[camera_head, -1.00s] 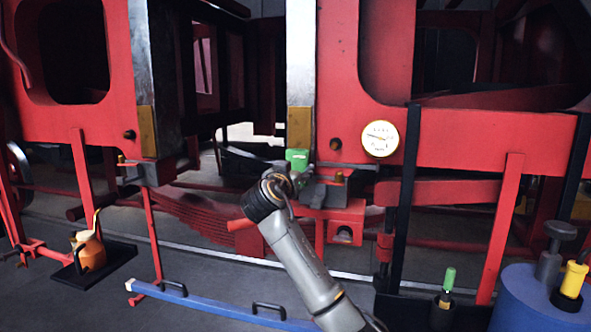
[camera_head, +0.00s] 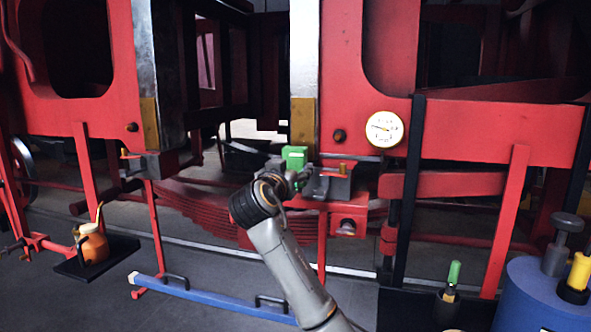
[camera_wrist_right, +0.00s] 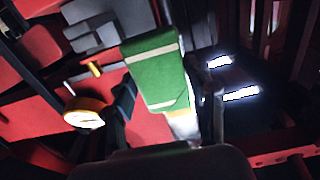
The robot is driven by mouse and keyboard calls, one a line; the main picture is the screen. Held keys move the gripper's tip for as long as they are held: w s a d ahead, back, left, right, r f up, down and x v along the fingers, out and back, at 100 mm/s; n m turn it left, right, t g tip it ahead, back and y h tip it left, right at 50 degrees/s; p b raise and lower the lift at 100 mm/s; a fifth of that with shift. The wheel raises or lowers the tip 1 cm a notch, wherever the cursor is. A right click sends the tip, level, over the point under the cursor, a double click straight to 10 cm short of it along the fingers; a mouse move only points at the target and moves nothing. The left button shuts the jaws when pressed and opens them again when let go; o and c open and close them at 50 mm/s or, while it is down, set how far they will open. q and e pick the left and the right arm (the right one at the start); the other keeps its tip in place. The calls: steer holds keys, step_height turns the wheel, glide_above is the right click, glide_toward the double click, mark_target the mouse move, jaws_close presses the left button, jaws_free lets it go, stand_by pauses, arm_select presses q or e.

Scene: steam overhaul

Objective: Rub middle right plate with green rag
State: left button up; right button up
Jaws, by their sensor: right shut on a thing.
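The green rag (camera_head: 294,157) looks like a folded block with pale stripes, and it also shows large in the right wrist view (camera_wrist_right: 157,72). My right gripper (camera_head: 296,178) is shut on it. The rag is at the lower end of a vertical plate (camera_head: 304,60), silver above and brass (camera_head: 302,112) below, at the middle right of the red frame. I cannot tell whether rag and plate touch. A similar plate (camera_head: 157,60) stands further left. My left gripper is not in view.
Grey blocks with a yellow-topped pin (camera_head: 342,169) sit just right of the rag. A round gauge (camera_head: 384,129) is further right. An orange oil can (camera_head: 93,243) stands on a black shelf at left. A blue bar (camera_head: 215,302) and blue drum (camera_head: 530,295) are in front.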

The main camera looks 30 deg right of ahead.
mark_target(299, 147)
steer(key=shift+s+a, duration=0.15)
steer(key=shift+v, duration=1.5)
steer(key=shift+x, duration=3.5)
steer(key=shift+x, duration=1)
steer(key=shift+r+p, duration=0.1)
steer(key=shift+p, duration=0.2)
steer(key=shift+s+a+r+p, duration=0.1)
steer(key=shift+r+p, duration=1.2)
steer(key=shift+r, duration=0.7)
